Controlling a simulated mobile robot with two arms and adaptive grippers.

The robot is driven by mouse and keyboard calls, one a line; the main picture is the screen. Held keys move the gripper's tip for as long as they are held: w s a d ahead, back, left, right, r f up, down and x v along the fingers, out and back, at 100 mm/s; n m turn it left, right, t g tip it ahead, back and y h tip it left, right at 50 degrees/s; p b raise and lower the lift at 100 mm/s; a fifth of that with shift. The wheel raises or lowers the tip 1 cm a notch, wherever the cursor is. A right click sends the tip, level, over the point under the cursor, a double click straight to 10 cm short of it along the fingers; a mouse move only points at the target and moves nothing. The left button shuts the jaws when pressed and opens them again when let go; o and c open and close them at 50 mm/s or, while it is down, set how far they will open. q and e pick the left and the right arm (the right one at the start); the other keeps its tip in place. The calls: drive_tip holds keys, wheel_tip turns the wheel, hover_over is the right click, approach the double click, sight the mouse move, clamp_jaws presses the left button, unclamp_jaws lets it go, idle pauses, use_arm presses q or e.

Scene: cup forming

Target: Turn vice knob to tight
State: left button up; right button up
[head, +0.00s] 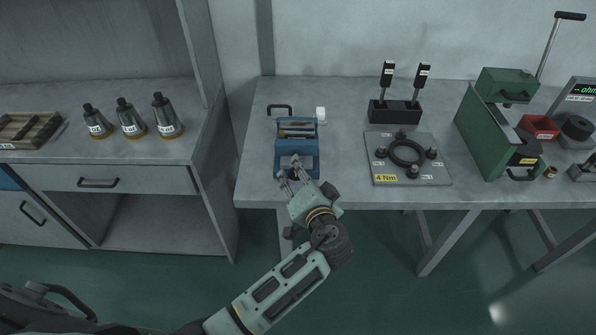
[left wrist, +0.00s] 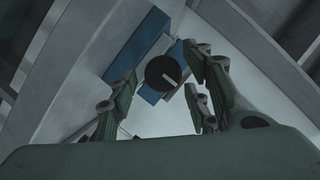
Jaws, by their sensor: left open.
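The blue vice (head: 297,140) stands at the left front of the grey workbench, with grey jaws across its top. In the left wrist view the vice (left wrist: 143,42) shows from below and in front. Its round black knob (left wrist: 161,71) with a pale pointer line faces my wrist camera. My left gripper (head: 290,168) is at the front of the vice. Its fingers (left wrist: 160,98) are spread on either side of the knob, apart from it as far as I can tell. In the head view the knob is hidden behind the gripper. My right gripper is not in view.
A plate (head: 440,170) with a black ring and a 4 Nm label lies right of the vice. Behind it a black holder (head: 395,111) carries two upright tools. A green press (head: 490,125) stands further right. Several metal cones (head: 130,121) stand on the left cabinet.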

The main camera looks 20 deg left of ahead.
use_arm(q)
drive_tip(key=shift+x, duration=0.75)
drive_tip(key=shift+w+a, duration=0.1)
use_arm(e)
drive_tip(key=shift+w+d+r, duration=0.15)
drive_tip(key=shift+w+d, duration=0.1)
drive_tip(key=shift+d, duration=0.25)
use_arm(q)
drive_tip(key=shift+c, duration=0.7)
drive_tip(key=shift+f, duration=0.1)
drive_tip(key=c, duration=1)
drive_tip(key=shift+o, duration=0.2)
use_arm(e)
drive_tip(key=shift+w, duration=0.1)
use_arm(q)
drive_tip(key=shift+f, duration=0.1)
